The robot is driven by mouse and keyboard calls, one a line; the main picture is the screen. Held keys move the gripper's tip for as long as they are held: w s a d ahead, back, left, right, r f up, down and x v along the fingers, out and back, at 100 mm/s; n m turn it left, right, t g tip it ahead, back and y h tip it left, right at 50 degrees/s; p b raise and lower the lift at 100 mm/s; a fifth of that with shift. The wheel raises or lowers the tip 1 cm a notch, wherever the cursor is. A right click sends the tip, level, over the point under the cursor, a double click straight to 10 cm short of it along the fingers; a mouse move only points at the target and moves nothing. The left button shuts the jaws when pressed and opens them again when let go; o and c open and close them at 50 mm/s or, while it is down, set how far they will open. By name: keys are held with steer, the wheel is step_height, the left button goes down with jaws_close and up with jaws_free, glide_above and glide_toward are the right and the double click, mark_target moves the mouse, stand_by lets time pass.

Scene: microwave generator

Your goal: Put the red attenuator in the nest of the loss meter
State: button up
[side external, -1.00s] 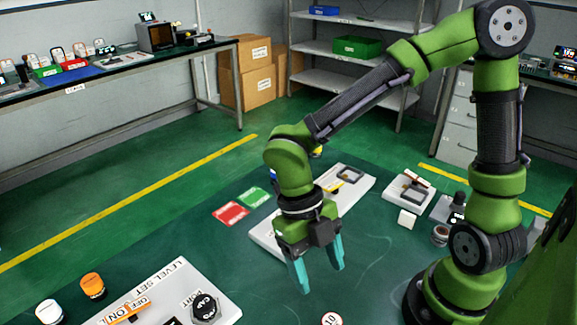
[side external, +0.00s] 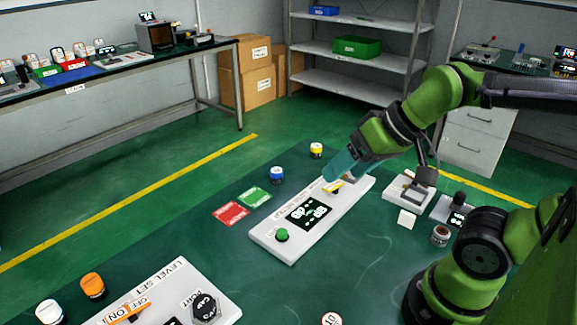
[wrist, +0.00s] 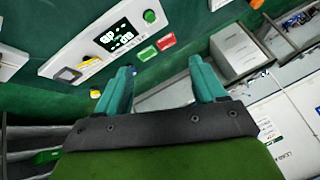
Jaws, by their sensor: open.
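I cannot pick out a red attenuator for certain. A small grey cylinder with a reddish-brown top (side external: 440,235) stands on the mat at the right in the side view. The long white panel (side external: 270,236) has a dark screen, a green button and a yellow lever (side external: 333,186) at its far end; I cannot read a loss meter label on it. The panel also shows in the wrist view (wrist: 62,60). My gripper (side external: 338,167) is tilted, open and seemingly empty. In the side view it overlaps the panel's far end, partly hiding it. Its teal fingers (wrist: 162,75) are apart in the wrist view.
Blue (side external: 277,175) and yellow-topped (side external: 316,150) cylinders stand behind the panel. Red (side external: 231,214) and green (side external: 255,196) cards lie to its left. A white fixture (side external: 398,197) and white block (side external: 408,218) are right. The level-set panel (side external: 220,300) is in front.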

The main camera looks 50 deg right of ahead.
steer(key=shift+d+r+m, duration=0.1)
steer(key=shift+r+m, duration=0.05)
steer(key=shift+m, duration=0.35)
steer(key=m+g+h, duration=0.1)
steer(key=g, duration=0.6)
glide_above(332, 321)
step_height(332, 321, down, 6)
steer(key=r, duration=0.1)
steer(key=f+m, duration=0.1)
steer(key=f, duration=0.2)
steer(key=f+m, duration=0.1)
steer(key=f, duration=0.3)
steer(key=f+m, duration=0.1)
steer(key=f, duration=0.3)
steer(key=shift+s+d+f+m+h, duration=0.2)
steer(key=shift+s+d+m+h, duration=0.1)
steer(key=shift+m+h, duration=0.1)
steer(key=shift+w+a+f, duration=0.15)
steer(key=shift+f, duration=1.3)
steer(key=shift+w+a+f, duration=0.15)
steer(key=shift+f, duration=1.25)
